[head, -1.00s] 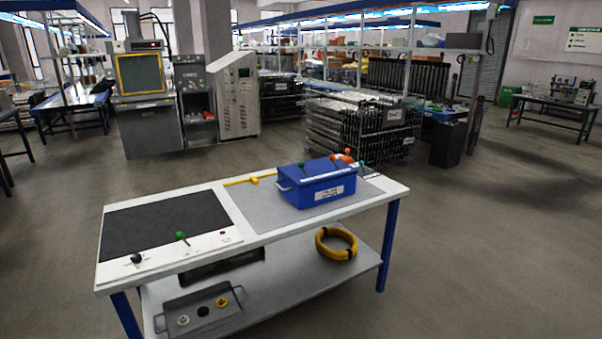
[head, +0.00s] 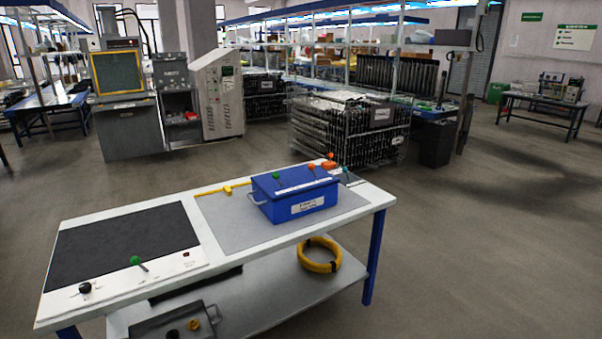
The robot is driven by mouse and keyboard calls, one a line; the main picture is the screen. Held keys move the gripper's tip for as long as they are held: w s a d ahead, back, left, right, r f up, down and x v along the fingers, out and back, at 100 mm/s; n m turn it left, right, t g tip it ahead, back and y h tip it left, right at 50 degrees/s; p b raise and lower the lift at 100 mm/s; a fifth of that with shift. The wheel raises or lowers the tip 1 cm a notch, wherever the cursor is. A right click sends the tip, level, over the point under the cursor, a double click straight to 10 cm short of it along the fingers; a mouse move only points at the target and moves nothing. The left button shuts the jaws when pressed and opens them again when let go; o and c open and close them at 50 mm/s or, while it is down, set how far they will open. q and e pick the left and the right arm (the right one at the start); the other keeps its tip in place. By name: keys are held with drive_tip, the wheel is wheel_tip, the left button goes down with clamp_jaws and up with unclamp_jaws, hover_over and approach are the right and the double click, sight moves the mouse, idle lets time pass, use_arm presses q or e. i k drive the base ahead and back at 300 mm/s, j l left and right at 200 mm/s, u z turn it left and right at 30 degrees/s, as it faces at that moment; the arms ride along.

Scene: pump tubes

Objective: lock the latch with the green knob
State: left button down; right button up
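A green knob (head: 136,260) on a short lever stands on the white panel at the front left of the workbench (head: 222,262). A second, smaller green knob (head: 277,176) shows at the blue box (head: 297,198) on the right half of the bench. Which of the two belongs to a latch I cannot tell for sure. The box also has orange knobs (head: 311,168) on its top, and a white label on its front. Neither of my grippers is in view.
A black mat (head: 125,245) covers the bench's left part. A black knob (head: 85,288) sits on the white panel. A yellow ring (head: 320,255) and a grey tray (head: 170,322) lie on the lower shelf. The floor right of the bench is clear.

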sight(276, 175)
drive_tip(key=i+l+z, duration=0.15)
drive_tip(key=i+z, duration=0.3)
drive_tip(key=i, duration=0.6)
